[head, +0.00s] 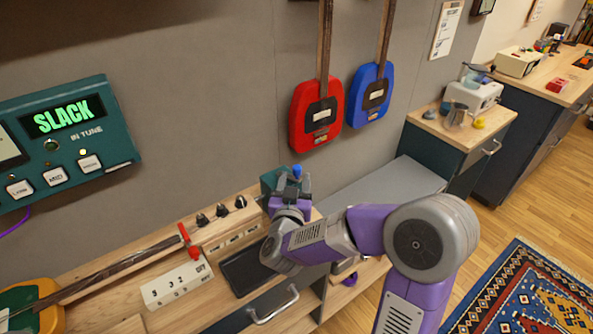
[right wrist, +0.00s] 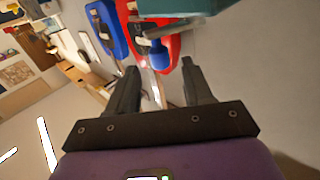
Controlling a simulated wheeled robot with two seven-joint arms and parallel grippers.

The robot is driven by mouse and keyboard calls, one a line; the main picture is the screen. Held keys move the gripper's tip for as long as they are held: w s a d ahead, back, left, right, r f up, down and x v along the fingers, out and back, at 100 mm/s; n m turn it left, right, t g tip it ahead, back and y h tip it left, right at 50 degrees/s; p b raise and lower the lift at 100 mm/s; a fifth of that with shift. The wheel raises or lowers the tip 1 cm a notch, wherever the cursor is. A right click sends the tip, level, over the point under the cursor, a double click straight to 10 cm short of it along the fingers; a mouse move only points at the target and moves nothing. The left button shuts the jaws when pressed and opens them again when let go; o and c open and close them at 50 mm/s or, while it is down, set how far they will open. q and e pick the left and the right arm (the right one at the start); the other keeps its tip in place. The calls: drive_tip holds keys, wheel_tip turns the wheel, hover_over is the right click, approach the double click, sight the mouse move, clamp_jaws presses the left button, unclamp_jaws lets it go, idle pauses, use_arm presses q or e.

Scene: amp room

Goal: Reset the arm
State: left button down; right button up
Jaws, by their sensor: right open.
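My right arm comes in from the lower right of the head view. Its gripper (head: 290,185) is over the right end of the wooden bench, next to a small teal box (head: 268,182) with a blue knob (head: 297,171). In the right wrist view the gripper (right wrist: 160,72) has its two dark fingers apart, with nothing held between them. The blue knob (right wrist: 159,56) shows beyond the fingertips, below the teal box (right wrist: 185,6). Whether a finger touches the knob cannot be told. My left gripper is not in view.
A teal tuner (head: 65,135) reading SLACK is at the left. A red guitar (head: 303,115) and a blue guitar (head: 358,100) hang on the wall behind. Floor is open at right.

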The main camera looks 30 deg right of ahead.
drive_tip(key=v, duration=0.2)
drive_tip(key=shift+s+a, duration=0.15)
drive_tip(key=shift+s, duration=0.1)
idle(0.3)
